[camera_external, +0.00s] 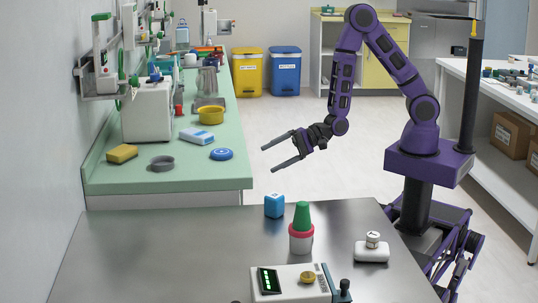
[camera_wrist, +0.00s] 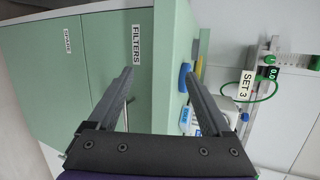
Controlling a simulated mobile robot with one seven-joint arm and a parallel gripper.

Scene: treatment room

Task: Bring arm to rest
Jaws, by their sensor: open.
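My arm is purple and bent in an arch above the floor in the external view. My gripper (camera_external: 270,159) is open and empty, with its two dark fingers apart and pointing left toward the green counter. It hangs in free air between the green counter and the steel table, touching nothing. In the wrist view, my gripper (camera_wrist: 177,80) shows both fingers spread, with nothing between them but the counter's end and green cabinet fronts behind.
The steel table (camera_external: 150,260) holds a blue box (camera_external: 274,206), a stacked green, red and white cup (camera_external: 302,228), a white device (camera_external: 292,284) and a white dispenser (camera_external: 372,250). The green counter (camera_external: 130,180) bears a yellow sponge (camera_external: 122,154) and a blue disc (camera_external: 221,154).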

